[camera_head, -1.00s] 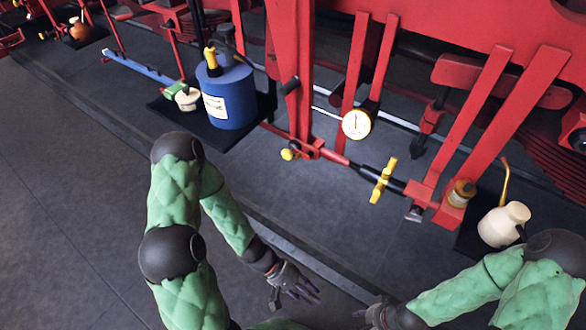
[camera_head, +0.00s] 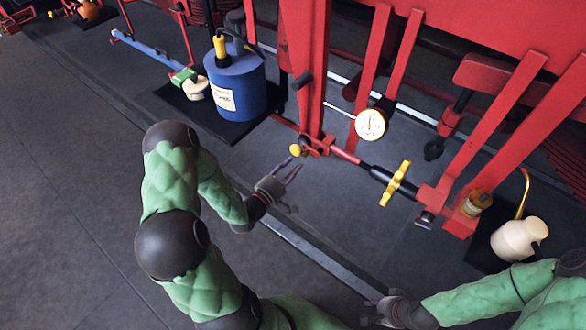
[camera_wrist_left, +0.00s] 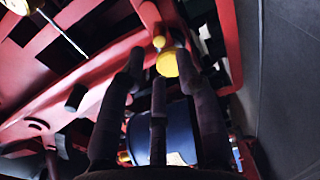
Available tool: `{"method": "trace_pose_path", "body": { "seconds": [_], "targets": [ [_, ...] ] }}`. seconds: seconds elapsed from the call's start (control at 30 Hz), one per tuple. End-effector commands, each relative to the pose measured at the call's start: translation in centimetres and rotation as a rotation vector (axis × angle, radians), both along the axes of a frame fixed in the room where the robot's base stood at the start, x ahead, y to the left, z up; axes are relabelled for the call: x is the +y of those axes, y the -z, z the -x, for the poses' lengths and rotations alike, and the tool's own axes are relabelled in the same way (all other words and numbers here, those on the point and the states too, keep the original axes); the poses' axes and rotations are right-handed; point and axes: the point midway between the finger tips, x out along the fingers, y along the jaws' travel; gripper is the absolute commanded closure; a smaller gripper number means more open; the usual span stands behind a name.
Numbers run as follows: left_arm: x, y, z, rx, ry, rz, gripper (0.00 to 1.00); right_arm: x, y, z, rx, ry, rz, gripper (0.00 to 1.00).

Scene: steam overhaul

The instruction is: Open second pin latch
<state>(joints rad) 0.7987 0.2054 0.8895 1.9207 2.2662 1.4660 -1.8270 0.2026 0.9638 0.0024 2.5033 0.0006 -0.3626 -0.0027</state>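A round yellow knob (camera_head: 296,150), which appears to be the pin latch, sits at the foot of a red upright beside a red bracket. It also shows in the left wrist view (camera_wrist_left: 167,63), with a smaller yellow knob (camera_wrist_left: 159,41) beyond it. My left gripper (camera_head: 293,172) is just short of the knob, its dark fingers spread and pointing toward it. In the left wrist view the open fingers (camera_wrist_left: 160,75) are empty, and I see no contact. My right gripper (camera_head: 375,303) is low at the bottom edge, apart from everything; its fingers are too small to read.
A blue can (camera_head: 238,88) stands on a dark mat to the left. A cream oil can (camera_head: 517,238) is at right. The near floor is clear.

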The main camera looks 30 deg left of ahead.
Motion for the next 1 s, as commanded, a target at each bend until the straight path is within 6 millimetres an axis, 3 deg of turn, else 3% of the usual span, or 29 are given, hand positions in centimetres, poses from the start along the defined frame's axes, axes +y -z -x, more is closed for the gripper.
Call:
{"method": "trace_pose_path", "body": {
  "seconds": [0.6,1.0],
  "targets": [
    [-0.6,-0.1,-5.9,-0.003,0.009,0.000,0.67,0.0,0.6,0.0,0.000,0.000,0.000,0.61],
    [-0.8,0.0,-6.5,0.002,0.008,0.003,0.67,0.0,0.6,0.0,0.000,0.000,0.000,0.61]
  ]
}}
